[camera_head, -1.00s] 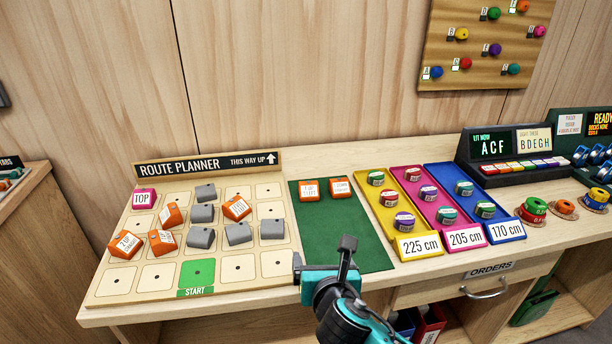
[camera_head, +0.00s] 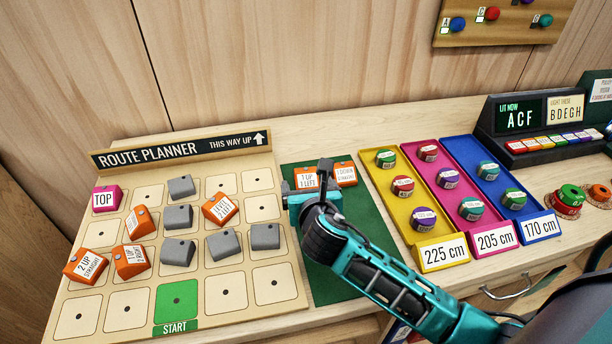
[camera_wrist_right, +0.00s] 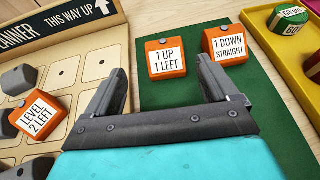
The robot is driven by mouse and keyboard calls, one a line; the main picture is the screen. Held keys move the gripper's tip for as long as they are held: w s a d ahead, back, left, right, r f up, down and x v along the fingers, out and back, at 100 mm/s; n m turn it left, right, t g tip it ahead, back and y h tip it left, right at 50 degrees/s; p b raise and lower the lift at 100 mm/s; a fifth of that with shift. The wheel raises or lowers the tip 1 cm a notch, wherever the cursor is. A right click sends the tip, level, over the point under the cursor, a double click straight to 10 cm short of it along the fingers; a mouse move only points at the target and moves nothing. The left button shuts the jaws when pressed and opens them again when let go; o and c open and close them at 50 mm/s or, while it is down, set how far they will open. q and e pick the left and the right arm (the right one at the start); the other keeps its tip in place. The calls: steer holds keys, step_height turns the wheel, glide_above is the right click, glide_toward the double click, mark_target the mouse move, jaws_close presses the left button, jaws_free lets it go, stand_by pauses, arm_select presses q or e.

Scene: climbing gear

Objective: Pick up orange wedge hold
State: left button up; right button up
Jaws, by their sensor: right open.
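Two orange wedge holds lie on the green mat: one labelled "1 UP 1 LEFT" (camera_head: 306,177), which also shows in the right wrist view (camera_wrist_right: 167,60), and one labelled "1 DOWN STRAIGHT" (camera_head: 346,175), also in the right wrist view (camera_wrist_right: 229,46). My right gripper (camera_head: 306,182) is open and empty above the mat. In the right wrist view the "1 UP 1 LEFT" wedge shows between and beyond its fingertips (camera_wrist_right: 160,68). Other orange wedges sit on the planner board, labelled "LEVEL 2 LEFT" (camera_head: 221,209) and "2 UP STRAIGHT" (camera_head: 86,265). My left gripper is out of view.
The route planner board (camera_head: 96,318) at left also holds grey blocks (camera_head: 181,187) and a pink TOP block (camera_head: 106,198). Yellow (camera_head: 442,257), pink and blue trays of round holds stand right of the green mat (camera_head: 330,282). The mat's front part is bare.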

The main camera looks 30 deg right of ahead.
mark_target(307, 175)
steer(key=x, duration=0.3)
steer(key=shift+w+d+f, duration=0.1)
steer(key=shift+w+f, duration=0.05)
steer(key=shift+w, duration=0.1)
steer(key=shift+d+x, duration=0.15)
steer(key=shift+x, duration=1.15)
steer(key=shift+d+x, duration=0.1)
steer(key=shift+x, duration=1.2)
steer(key=shift+s, duration=0.1)
steer(key=c, duration=1.1)
